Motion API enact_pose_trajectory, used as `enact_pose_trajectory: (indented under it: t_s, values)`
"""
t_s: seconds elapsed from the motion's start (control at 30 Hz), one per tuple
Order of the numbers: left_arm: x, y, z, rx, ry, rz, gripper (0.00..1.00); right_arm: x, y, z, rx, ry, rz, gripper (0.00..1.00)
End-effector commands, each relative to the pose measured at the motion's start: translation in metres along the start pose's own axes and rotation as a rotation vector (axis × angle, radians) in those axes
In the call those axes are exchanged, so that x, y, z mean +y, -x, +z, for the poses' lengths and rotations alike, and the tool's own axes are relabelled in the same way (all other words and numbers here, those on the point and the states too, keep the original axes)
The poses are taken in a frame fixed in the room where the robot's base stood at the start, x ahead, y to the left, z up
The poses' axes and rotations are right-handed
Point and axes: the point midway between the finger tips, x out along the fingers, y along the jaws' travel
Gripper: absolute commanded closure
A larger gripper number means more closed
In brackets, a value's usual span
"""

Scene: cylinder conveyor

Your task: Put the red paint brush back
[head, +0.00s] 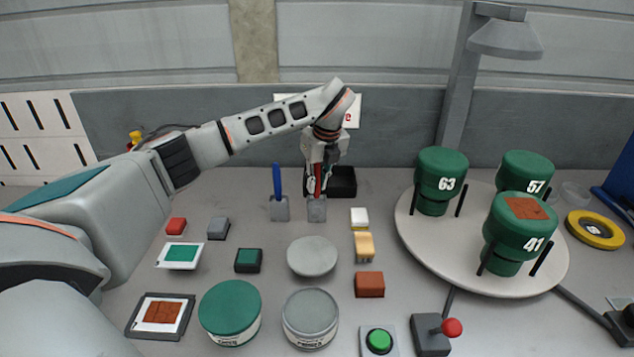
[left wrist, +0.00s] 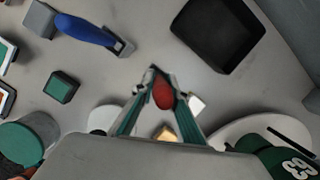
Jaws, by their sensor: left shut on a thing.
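My left gripper (head: 318,190) points down near the back of the table and is shut on the red paint brush (head: 318,179). The brush is roughly upright between the fingers, and its red end shows in the left wrist view (left wrist: 163,94). A grey holder (head: 316,210) is directly below the brush in the head view. I cannot tell whether the brush's lower end is inside it or just above. A blue paint brush (head: 277,182) stands in a matching grey holder (head: 280,210) to the left. My right gripper is not in view.
A black open box (head: 343,182) is close behind and right of the gripper. A round turntable (head: 425,240) with green numbered cylinders is at right. Paint cans (head: 230,310), small blocks (head: 369,285) and a green button (head: 379,341) occupy the front.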

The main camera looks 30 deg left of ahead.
Motion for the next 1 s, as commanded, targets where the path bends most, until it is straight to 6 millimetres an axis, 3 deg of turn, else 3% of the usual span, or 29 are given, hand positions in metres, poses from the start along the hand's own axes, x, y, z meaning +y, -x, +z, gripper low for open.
enact_pose_trajectory:
  t_s: [0.77,0.8,0.87,1.0]
  values:
    - [0.0,-0.011,-0.003,0.0,0.0,0.0,1.0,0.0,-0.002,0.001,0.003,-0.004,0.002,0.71]
    - [0.0,-0.011,-0.003,0.0,0.0,0.0,0.81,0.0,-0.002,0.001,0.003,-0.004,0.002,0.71]
    - [0.0,-0.011,-0.003,0.0,0.0,0.0,0.67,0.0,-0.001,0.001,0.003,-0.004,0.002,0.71]
    - [0.0,-0.011,-0.003,0.0,0.0,0.0,0.67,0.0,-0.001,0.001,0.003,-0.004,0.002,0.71]
